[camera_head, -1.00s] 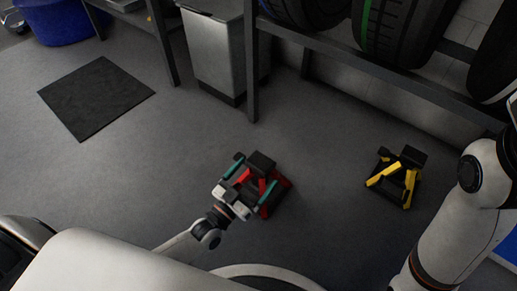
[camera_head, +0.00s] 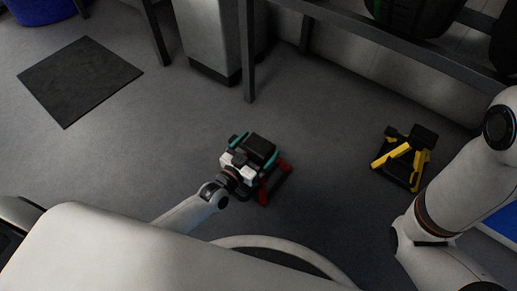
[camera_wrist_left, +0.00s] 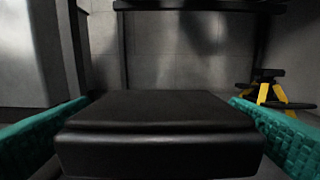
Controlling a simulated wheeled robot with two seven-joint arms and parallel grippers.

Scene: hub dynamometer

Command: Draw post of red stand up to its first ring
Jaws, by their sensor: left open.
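The red stand (camera_head: 282,172) is on the floor at the centre of the head view, with its black top pad (camera_head: 260,148) showing between my left gripper's fingers. My left gripper (camera_head: 253,150) has teal fingers, open, one on each side of the pad. In the left wrist view the black pad (camera_wrist_left: 160,130) fills the space between the two teal fingers, with a slim gap at its upper right edge. The post below the pad and its rings are hidden. My right arm shows at the right, but its gripper is out of view.
A yellow stand (camera_head: 405,157) is on the floor to the right. A tyre rack (camera_head: 370,42) and a grey bin (camera_head: 208,40) stand behind. A dark mat (camera_head: 80,80) lies at the left. The floor around the red stand is clear.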

